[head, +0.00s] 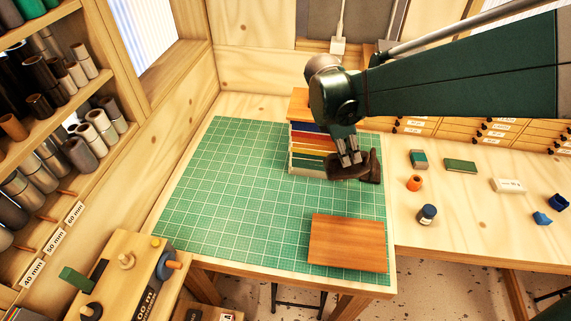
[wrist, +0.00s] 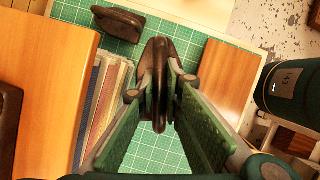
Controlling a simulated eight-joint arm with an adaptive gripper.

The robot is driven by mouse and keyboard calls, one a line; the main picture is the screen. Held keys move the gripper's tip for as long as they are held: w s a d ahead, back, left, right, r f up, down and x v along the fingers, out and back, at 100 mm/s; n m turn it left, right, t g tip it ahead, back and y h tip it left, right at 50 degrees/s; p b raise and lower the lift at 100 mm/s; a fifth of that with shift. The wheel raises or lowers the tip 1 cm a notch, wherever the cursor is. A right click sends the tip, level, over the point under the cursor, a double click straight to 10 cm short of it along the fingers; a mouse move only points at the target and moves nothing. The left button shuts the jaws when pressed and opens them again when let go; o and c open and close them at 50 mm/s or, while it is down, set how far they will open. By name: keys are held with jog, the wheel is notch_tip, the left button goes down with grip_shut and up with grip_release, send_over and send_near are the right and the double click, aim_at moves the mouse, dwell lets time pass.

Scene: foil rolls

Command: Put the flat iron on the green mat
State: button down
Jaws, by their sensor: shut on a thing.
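A dark brown, iron-shaped piece (head: 337,171), which I take as the flat iron, is held by my gripper (head: 348,158). In the wrist view my gripper (wrist: 158,108) is shut on its long upright ridge, with one pad on each side; the dark iron (wrist: 153,60) points away from the palm. It is over the green mat (head: 235,190), whose white grid also shows in the wrist view (wrist: 195,45). I cannot tell whether it touches the mat. A second dark brown piece (head: 375,166) stands just right of it by the mat's right edge.
A stack of coloured layers (head: 305,150) with a wooden top stands behind the iron. In the wrist view a dark piece (wrist: 8,110) lies on the wooden top (wrist: 50,90). A wooden board (head: 348,243) lies near the mat's front right corner. The mat's left half is clear.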

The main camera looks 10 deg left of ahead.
jog(key=s+a+f+n+t+y+b, duration=0.2)
jog(key=a+n, duration=0.7)
jog(key=a, duration=1.9)
jog(key=s+a+f+n+y, duration=0.1)
jog(key=s+a+f+n, duration=0.1)
jog(key=a, duration=0.8)
jog(key=s+a+f+n+t+y+b, duration=0.1)
jog(key=s+a+n, duration=0.3)
jog(key=a, duration=0.7)
jog(key=shift+s+a+f+n+b, duration=0.3)
jog(key=shift+s+f, duration=0.1)
jog(key=shift+s, duration=0.25)
notch_tip(320, 180, down, 6)
jog(key=b, duration=0.2)
jog(key=shift+f+b, duration=0.2)
jog(key=shift+b, duration=0.2)
jog(key=shift+f+b, duration=0.85)
jog(key=shift+f, duration=1)
jog(key=shift+f, duration=0.15)
jog(key=c, duration=2.5)
grip_release()
